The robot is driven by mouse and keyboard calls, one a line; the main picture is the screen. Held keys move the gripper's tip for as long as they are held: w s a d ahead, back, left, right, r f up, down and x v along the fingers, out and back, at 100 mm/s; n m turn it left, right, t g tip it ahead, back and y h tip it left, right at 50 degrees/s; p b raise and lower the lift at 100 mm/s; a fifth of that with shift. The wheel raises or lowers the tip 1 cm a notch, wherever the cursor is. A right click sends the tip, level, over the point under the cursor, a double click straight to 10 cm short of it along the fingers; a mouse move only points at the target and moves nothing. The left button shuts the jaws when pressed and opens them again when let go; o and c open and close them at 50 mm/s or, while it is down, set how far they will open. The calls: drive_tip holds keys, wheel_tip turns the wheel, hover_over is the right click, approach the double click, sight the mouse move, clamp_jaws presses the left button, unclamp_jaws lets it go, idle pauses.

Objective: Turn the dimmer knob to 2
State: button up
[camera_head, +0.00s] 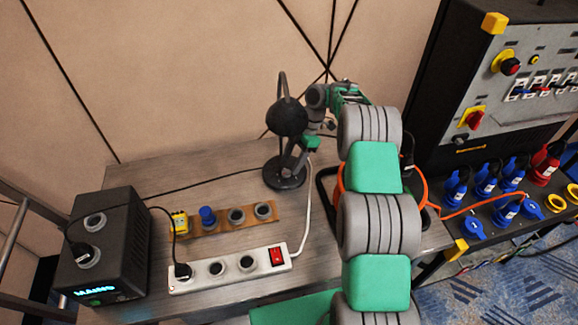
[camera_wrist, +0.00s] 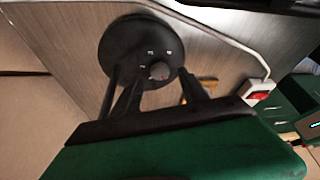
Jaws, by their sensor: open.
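A black desk lamp with a round base (camera_head: 283,181) stands on the wooden table. The marks are too small to read. My gripper (camera_wrist: 160,80) is open, with one dark finger on each side of the knob in this view. I cannot tell whether the fingers touch it. In the head view my gripper (camera_head: 294,162) is just above the lamp base, and the knob is hidden behind it.
The dark lamp head (camera_head: 286,118) is close beside my wrist. In front lie a white power strip (camera_head: 229,270) with a red switch and a wooden board (camera_head: 253,218) with sockets. A black power box (camera_head: 115,250) stands left; an electrical panel (camera_head: 480,75) stands right.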

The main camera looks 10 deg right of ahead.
sight(288, 172)
drive_tip(key=shift+x, duration=1.5)
drive_tip(key=shift+c, duration=0.4)
clamp_jaws()
